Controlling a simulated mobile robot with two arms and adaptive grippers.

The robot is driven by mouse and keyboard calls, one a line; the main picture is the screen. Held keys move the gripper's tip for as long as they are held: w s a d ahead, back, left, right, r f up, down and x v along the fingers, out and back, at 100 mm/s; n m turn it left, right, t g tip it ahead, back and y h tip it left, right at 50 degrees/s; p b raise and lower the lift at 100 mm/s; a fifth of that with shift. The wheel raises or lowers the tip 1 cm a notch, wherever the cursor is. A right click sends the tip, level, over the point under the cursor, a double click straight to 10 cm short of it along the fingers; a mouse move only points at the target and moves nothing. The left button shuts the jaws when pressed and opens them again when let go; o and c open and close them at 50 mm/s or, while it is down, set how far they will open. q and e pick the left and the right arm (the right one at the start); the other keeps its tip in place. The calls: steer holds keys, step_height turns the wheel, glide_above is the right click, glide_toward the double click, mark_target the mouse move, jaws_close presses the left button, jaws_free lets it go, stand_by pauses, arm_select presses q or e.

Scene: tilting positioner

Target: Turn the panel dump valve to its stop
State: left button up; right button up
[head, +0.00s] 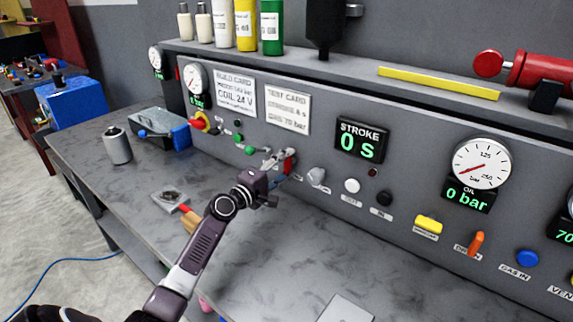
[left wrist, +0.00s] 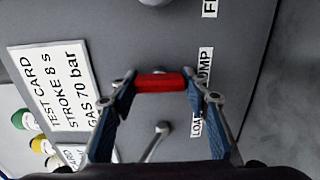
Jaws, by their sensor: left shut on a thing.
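My left gripper (head: 279,165) reaches the panel (head: 225,135) from the front. In the left wrist view its two blue-padded fingers close on the ends of a short red valve handle (left wrist: 160,83). The red handle also shows at the gripper's tips in the head view (head: 290,162), partly hidden by the fingers. A label (left wrist: 202,92) beside it reads LOAD and, partly covered by a finger, UMP. In the left wrist view the handle lies across the picture, nearly square to that label's lettering. My right gripper is in neither view.
A grey knob (head: 316,176) sits just right of my left gripper. A stroke display (head: 361,142), an oil gauge (head: 481,164) and an orange lever (head: 477,243) are further right. A test card (head: 288,109) is above. The bench (head: 280,260) in front is mostly clear.

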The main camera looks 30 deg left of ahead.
arm_select(q)
steer(key=o, duration=1.2)
steer(key=shift+s, duration=0.1)
steer(key=shift+s+f, duration=0.1)
steer(key=shift+s, duration=0.25)
steer(key=s, duration=0.7)
steer(key=s+a, duration=0.1)
steer(key=s, duration=0.3)
